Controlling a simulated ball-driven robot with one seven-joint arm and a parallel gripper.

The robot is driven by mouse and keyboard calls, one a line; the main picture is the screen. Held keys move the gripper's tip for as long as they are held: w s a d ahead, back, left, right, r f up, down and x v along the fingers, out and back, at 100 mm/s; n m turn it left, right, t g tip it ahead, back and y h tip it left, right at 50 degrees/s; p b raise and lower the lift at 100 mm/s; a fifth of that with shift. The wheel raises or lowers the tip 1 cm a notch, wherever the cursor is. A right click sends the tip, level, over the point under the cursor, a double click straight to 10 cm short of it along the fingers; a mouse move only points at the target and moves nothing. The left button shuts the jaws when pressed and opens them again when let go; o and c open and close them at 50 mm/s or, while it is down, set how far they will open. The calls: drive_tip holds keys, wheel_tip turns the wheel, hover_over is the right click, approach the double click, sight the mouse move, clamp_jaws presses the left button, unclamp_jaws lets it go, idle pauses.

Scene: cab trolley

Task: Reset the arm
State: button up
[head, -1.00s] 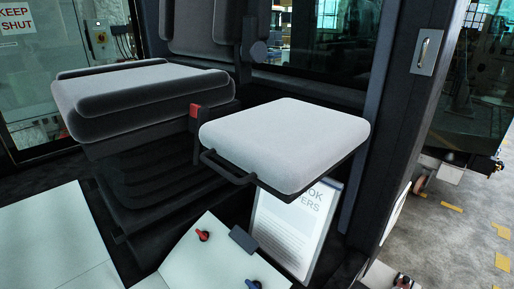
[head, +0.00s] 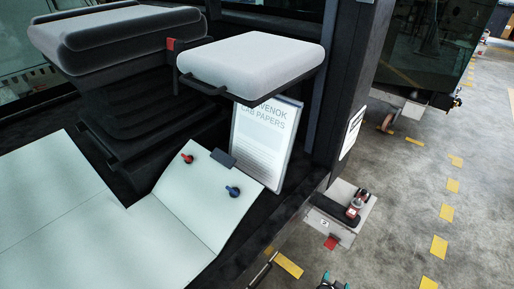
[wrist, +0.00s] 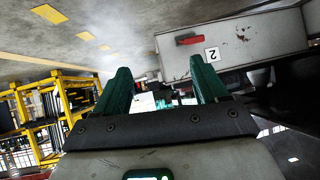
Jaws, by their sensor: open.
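My gripper shows in the wrist view (wrist: 163,82) as two green fingers spread well apart, with nothing held between them. In the head view only teal bits of my gripper (head: 333,284) show at the bottom edge, right of centre. The rest of my arm is out of that view. The gripper is in front of a grey step box (head: 325,229), which also shows in the wrist view (wrist: 250,42) with a red handle and a label marked 2. A gap to the box cannot be judged exactly.
A red and dark tool (head: 354,207) lies on the step box. Behind are a cab seat (head: 115,35), a grey padded seat (head: 250,62), a papers sheet (head: 263,140) and a pale panel (head: 205,195) with red and blue knobs. Floor at right is mostly clear. A yellow rack (wrist: 45,110) stands left in the wrist view.

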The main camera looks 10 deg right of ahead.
drive_tip(key=w+a+r+n+t+y+p, duration=0.1)
drive_tip(key=w+a+r+n+t+y, duration=0.3)
drive_tip(key=w+a+r+y, duration=0.15)
drive_tip(key=s+a+r+n+g+y+p, duration=0.1)
drive_tip(key=s+a+r+n+g+y, duration=0.1)
drive_tip(key=s+a+r+n+y, duration=0.4)
drive_tip(key=s+d+r+g+h+p, duration=0.2)
drive_tip(key=s+r+g, duration=0.7)
drive_tip(key=s+r, duration=1)
drive_tip(key=s+d+h, duration=0.1)
drive_tip(key=s+h, duration=0.1)
drive_tip(key=s, duration=0.2)
drive_tip(key=shift+s+d+r+m, duration=0.2)
drive_tip(key=shift+r+m, duration=0.1)
drive_tip(key=shift+m, duration=0.1)
